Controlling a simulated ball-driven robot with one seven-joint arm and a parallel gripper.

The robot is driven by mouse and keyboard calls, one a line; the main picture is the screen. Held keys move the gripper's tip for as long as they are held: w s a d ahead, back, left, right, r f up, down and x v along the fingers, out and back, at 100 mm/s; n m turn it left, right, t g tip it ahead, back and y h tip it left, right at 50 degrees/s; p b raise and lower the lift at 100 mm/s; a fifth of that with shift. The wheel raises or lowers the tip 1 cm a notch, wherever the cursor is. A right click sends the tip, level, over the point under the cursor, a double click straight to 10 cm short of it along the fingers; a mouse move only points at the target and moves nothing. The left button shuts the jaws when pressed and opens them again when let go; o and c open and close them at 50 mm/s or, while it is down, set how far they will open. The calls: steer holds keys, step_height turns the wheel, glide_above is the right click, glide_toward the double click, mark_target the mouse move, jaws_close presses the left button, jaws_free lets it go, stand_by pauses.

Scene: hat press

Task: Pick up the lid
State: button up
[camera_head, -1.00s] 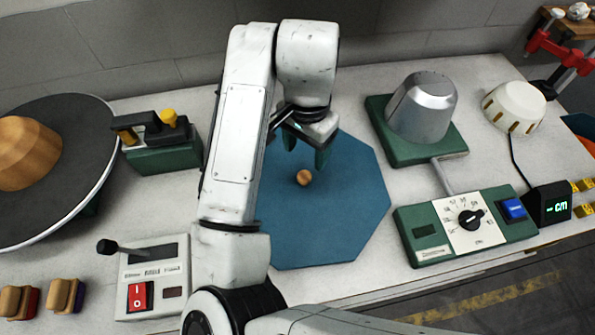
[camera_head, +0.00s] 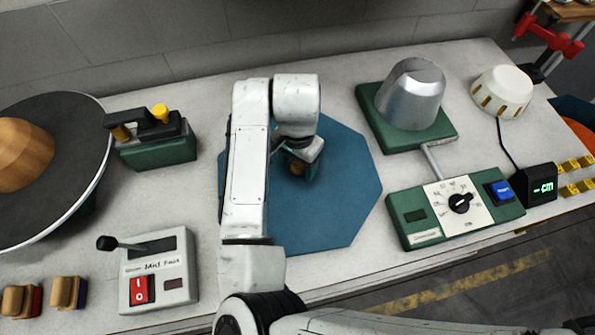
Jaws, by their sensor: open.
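My arm covers the lid's left part. My gripper (camera_head: 302,172) is open and low over the lid, with its fingers down around or beside the knob. The wrist hides part of the knob, so I cannot tell whether the fingers touch it.
A metal dome on a green base (camera_head: 410,97) and a green dial box (camera_head: 455,212) stand to the right. A green block with a black handle (camera_head: 157,142) and a grey switch box (camera_head: 158,270) stand left. A dark round disc (camera_head: 65,150) is far left.

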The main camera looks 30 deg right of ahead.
jaws_close()
stand_by(0.5)
